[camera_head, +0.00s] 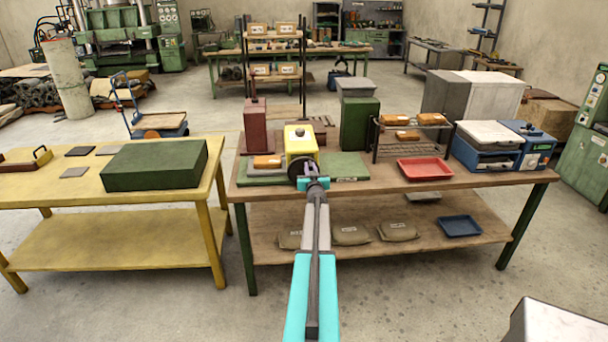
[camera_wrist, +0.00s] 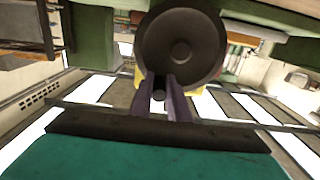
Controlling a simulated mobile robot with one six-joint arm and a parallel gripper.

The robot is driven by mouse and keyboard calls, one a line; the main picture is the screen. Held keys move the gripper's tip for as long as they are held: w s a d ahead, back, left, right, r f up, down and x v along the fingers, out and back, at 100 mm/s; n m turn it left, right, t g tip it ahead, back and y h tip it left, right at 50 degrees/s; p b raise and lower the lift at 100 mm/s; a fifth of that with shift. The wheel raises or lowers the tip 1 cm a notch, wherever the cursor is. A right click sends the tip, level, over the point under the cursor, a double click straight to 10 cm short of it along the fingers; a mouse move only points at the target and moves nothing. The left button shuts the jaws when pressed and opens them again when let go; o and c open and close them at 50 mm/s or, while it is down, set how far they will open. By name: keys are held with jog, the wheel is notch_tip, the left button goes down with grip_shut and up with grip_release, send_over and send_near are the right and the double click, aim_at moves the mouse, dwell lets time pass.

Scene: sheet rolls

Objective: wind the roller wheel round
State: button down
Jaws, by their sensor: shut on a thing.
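The roller wheel (camera_wrist: 180,35) is a dark round disc with a raised hub, seen face-on in the wrist view. It is on the front of a small yellow machine (camera_head: 300,142) on the wooden bench, where the wheel (camera_head: 296,168) shows as a dark shape partly hidden by my gripper (camera_head: 311,173). In the wrist view the two purple fingers of my gripper (camera_wrist: 160,84) reach the wheel's lower rim. The handle sits below the hub in that view.
The wooden bench (camera_head: 490,183) also carries a dark red block (camera_head: 255,127), a green block (camera_head: 360,122), a rack with orange packs and a red tray (camera_head: 424,168). A yellow table (camera_head: 60,198) with a green box (camera_head: 155,165) stands left.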

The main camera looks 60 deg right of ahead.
jog(key=shift+w+a+r, duration=0.3)
jog(key=shift+w+r, duration=0.2)
jog(key=shift+w, duration=0.25)
jog(key=shift+r, duration=0.1)
jog(key=shift+w+a+r, duration=0.2)
jog(key=shift+r, duration=0.15)
jog(key=c, duration=1.3)
grip_release()
jog(key=shift+s+a, duration=0.1)
jog(key=shift+c, duration=0.2)
jog(key=o, duration=0.8)
jog(key=shift+f, duration=0.1)
